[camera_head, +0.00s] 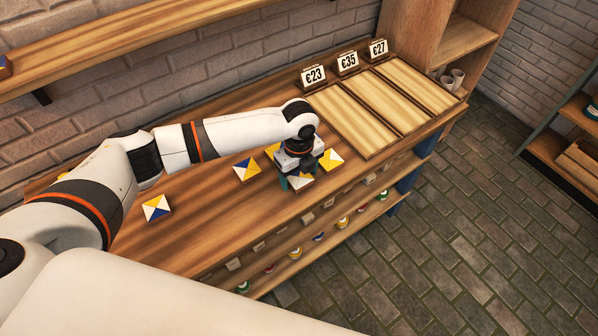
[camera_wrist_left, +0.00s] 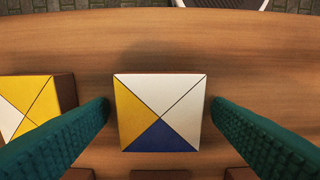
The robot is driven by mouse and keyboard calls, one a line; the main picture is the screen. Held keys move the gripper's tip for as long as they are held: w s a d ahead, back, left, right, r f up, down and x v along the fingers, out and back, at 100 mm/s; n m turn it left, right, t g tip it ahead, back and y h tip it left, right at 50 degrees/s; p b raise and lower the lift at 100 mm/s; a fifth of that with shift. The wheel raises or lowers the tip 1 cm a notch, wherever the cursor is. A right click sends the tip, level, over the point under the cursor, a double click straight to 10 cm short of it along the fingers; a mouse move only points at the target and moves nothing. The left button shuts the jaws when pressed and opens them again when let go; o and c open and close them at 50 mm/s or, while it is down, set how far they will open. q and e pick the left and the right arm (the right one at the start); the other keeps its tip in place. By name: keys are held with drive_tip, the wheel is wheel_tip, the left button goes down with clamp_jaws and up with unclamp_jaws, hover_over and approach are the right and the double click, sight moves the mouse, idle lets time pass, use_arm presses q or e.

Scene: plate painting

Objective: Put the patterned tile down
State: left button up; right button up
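The patterned tile (camera_wrist_left: 160,112) is square with white, yellow and blue triangles. It lies flat between the fingers of my left gripper (camera_wrist_left: 160,105), with narrow gaps seeming to show on both sides. In the head view my left gripper (camera_head: 297,180) points down near the table's front edge, and the tile (camera_head: 300,183) is partly hidden under it. The gripper looks open around the tile. How close the tile is to the wood is hard to tell. My right gripper is not in view.
A yellow and white tile (camera_head: 331,159) sits close to the right of the gripper. Other tiles lie to the left (camera_head: 246,169) and far left (camera_head: 156,208). Three pale trays (camera_head: 365,135) with price signs (camera_head: 347,62) fill the table's right end. Small bottles stand on the shelf below.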

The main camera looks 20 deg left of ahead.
sight(299, 177)
use_arm(q)
wheel_tip(299, 177, up, 12)
drive_tip(key=b, duration=0.1)
drive_tip(key=shift+r, duration=0.2)
idle(0.4)
idle(0.4)
